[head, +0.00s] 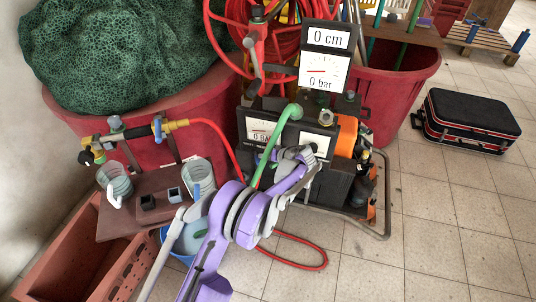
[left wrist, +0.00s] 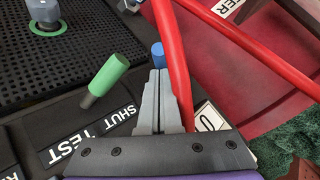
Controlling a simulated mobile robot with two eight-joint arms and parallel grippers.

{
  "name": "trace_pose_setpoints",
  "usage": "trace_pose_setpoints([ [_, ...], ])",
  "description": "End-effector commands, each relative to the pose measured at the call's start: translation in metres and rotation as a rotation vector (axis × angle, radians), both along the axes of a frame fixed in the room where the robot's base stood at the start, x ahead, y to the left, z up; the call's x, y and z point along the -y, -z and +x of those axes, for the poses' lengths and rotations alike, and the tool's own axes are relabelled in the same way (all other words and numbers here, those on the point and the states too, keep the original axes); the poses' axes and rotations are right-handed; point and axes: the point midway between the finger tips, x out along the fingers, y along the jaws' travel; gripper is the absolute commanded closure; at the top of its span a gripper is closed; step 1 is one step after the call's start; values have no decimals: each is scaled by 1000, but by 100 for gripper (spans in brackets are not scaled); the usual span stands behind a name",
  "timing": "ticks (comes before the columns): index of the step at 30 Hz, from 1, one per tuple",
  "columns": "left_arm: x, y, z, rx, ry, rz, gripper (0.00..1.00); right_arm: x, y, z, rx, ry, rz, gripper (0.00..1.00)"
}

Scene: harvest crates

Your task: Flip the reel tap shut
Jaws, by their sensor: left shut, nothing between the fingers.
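My left gripper (head: 306,156) is at the front of the pump unit (head: 290,125), small and partly hidden by my purple arm. In the left wrist view its fingers (left wrist: 157,78) are shut and empty. A small blue-ended peg (left wrist: 158,50) shows just beyond the fingertips; I cannot tell if they touch it. A green cylindrical handle (left wrist: 110,74) stands to their left, above labels reading SHUT and TEST (left wrist: 78,147). I cannot tell which of these is the reel tap. The red hose reel (head: 275,45) stands behind the unit. My right gripper is not in view.
A red hose (left wrist: 172,60) passes close beside my fingertips. A sign reading 0 cm and 0 bar (head: 326,55) rises above the unit. A brass valve set (head: 135,131) stands on a brown board at left. A black case (head: 470,118) lies at right on open tiled floor.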

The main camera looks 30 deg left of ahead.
Motion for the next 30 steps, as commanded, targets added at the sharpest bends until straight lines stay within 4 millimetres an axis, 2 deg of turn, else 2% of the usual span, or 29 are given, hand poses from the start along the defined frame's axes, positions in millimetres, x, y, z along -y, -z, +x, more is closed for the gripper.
trace_pose_setpoints([
  [11, 0, 0, -1, 0, 5, 0, 100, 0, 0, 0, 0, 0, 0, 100],
  [30, -4, 0, -8, 1, 115, 0, 100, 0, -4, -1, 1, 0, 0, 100],
])
